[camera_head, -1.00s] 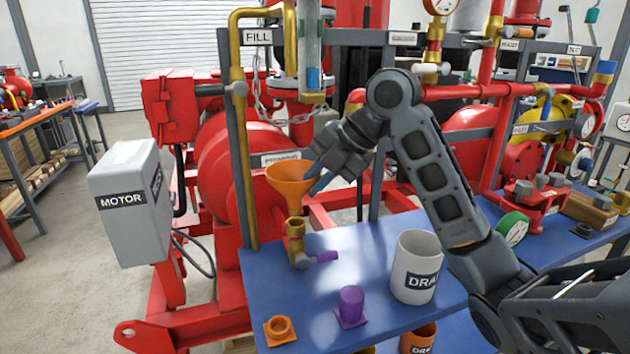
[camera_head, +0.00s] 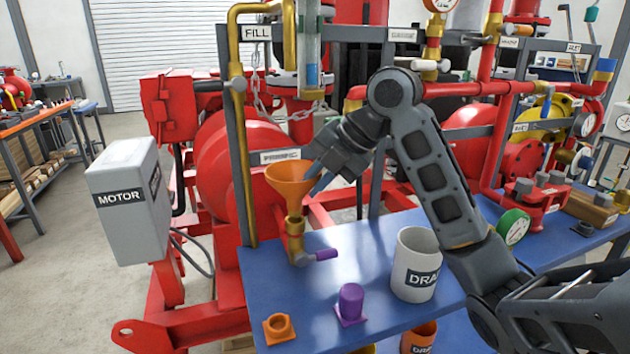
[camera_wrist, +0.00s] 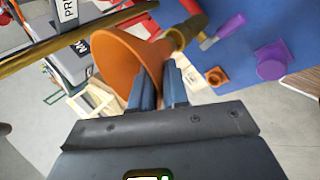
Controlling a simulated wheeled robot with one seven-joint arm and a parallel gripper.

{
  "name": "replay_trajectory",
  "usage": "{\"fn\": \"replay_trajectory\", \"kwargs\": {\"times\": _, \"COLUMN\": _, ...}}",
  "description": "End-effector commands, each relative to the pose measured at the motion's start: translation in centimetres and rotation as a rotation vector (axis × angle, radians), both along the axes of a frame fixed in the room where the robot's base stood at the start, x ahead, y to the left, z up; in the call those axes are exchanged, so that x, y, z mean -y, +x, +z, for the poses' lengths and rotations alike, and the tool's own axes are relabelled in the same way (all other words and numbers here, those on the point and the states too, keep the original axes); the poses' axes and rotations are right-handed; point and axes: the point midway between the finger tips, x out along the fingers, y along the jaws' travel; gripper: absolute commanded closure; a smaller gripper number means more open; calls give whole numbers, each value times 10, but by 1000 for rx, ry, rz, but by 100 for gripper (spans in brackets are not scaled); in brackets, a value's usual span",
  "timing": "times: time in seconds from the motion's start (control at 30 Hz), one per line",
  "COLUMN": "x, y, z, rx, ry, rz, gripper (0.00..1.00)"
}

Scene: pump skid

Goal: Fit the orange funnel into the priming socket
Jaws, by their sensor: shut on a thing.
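The orange funnel (camera_head: 290,180) is upright in the head view, its stem pointing down at the top of the brass priming socket (camera_head: 295,235). The stem's lower end meets or enters the socket mouth; I cannot tell how deep it sits. My gripper (camera_head: 318,185) is shut on the right side of the funnel. In the wrist view, the two fingers (camera_wrist: 158,90) press at the wall of the funnel (camera_wrist: 135,62), and the brass socket (camera_wrist: 186,32) lies just beyond its narrow end.
A purple handle (camera_head: 326,254) sticks out right of the socket. A purple plug (camera_head: 351,300), an orange nut-shaped piece (camera_head: 279,328) and a white drain cup (camera_head: 416,265) stand on the blue bench (camera_head: 385,325). A brass fill pipe (camera_head: 240,130) rises behind left.

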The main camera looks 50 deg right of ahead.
Motion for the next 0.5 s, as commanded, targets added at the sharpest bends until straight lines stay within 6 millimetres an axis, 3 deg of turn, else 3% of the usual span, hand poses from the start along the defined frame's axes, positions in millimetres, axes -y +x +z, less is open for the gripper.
{"fn": "replay_trajectory", "kwargs": {"times": 0.5, "x": 0, "y": 0, "z": -11, "rx": 0, "ry": 0, "rz": 0, "gripper": 100}}
